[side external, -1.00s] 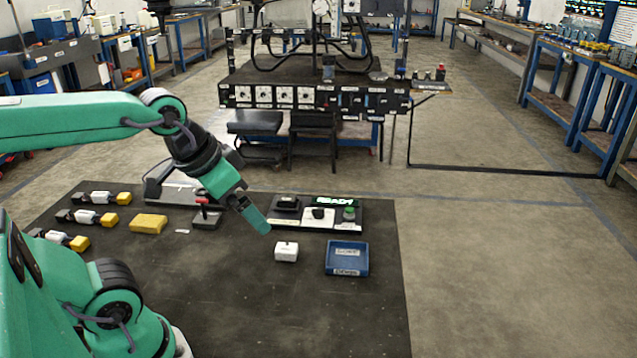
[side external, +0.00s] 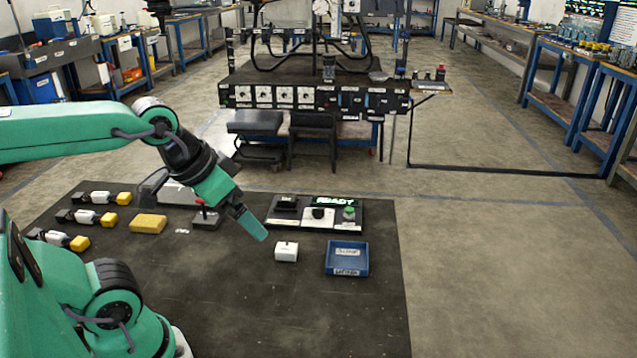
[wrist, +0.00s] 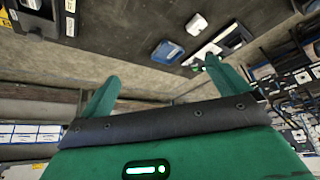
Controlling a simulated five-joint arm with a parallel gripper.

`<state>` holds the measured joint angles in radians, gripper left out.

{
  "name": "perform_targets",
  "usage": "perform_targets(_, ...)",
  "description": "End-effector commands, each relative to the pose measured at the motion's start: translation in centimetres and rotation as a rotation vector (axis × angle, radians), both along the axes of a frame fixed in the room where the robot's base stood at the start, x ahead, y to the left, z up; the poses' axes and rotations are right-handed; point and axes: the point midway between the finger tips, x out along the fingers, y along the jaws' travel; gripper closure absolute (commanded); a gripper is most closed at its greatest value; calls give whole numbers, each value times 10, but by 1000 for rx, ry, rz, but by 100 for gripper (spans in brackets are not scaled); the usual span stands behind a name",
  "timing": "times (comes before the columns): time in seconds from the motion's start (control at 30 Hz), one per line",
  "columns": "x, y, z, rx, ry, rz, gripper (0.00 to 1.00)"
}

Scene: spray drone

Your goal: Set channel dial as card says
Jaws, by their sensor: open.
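The control panel (side external: 290,224) stands at the back of the dark mat, with a black dial (side external: 320,214) on its white face. A green button (side external: 349,215) is right of the dial and a lit display reading READY (side external: 334,201) is above it. My gripper (side external: 255,229) hangs above the mat, in front of the panel's left end and apart from the dial. In the wrist view my gripper (wrist: 162,72) is open, with nothing between the fingers. Part of the panel (wrist: 218,42) shows behind the right finger. I cannot identify or read a card.
A white block (side external: 286,252) and a blue labelled tray (side external: 347,260) lie in front of the panel. The front right of the mat is clear.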

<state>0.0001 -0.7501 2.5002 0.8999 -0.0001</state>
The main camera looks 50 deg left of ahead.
Motion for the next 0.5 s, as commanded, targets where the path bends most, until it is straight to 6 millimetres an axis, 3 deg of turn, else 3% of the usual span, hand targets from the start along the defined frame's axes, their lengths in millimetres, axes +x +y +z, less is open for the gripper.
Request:
perform_targets(0.3, 0, 0, 0, 0, 0, 0, 0)
perform_targets(0.5, 3, 1, 2, -2, 4, 7, 39)
